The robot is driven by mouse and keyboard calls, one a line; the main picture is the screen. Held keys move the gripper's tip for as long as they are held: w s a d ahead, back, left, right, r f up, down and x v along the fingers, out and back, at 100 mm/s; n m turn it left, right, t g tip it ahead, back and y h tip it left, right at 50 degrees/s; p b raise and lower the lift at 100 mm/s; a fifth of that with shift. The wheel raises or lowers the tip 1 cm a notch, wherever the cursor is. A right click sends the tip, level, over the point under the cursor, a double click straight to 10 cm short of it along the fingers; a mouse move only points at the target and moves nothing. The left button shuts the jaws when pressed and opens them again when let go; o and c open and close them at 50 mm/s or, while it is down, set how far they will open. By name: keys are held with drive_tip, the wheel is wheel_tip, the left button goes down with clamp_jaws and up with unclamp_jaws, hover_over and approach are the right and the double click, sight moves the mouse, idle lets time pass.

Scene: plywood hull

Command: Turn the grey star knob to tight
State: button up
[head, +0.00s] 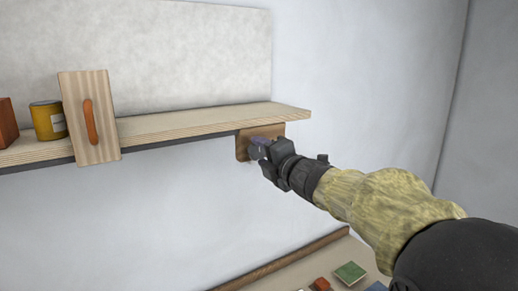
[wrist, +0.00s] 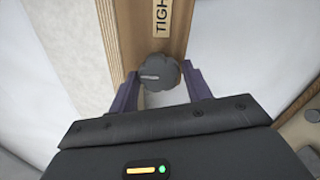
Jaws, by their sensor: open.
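The grey star knob (wrist: 158,72) is dark, with a light pointer line on its face, and sits on a brown wooden board (wrist: 165,15). A label reading "TIGH", cut off by the frame edge, is on the board above the knob in the wrist view. The pointer line points left there, not at the label. My gripper (wrist: 160,88) is open, with one finger on each side of the knob; I cannot tell whether they touch it. In the head view my gripper (head: 256,150) is at the wooden board (head: 243,146) under the shelf's right end and hides the knob.
A plywood shelf (head: 200,124) runs along the wall just above my gripper. On it stand a yellow can (head: 46,121) and a red-brown block (head: 6,122). A wooden panel with an orange handle (head: 90,120) is at the shelf's front. Several small items, including a green block (head: 350,272), lie below.

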drive_tip(key=shift+w+a, duration=0.25)
drive_tip(key=shift+w, duration=0.2)
drive_tip(key=shift+s+r, duration=0.1)
drive_tip(key=shift+s, duration=0.1)
drive_tip(key=shift+c, duration=0.4)
drive_tip(key=c, duration=0.5)
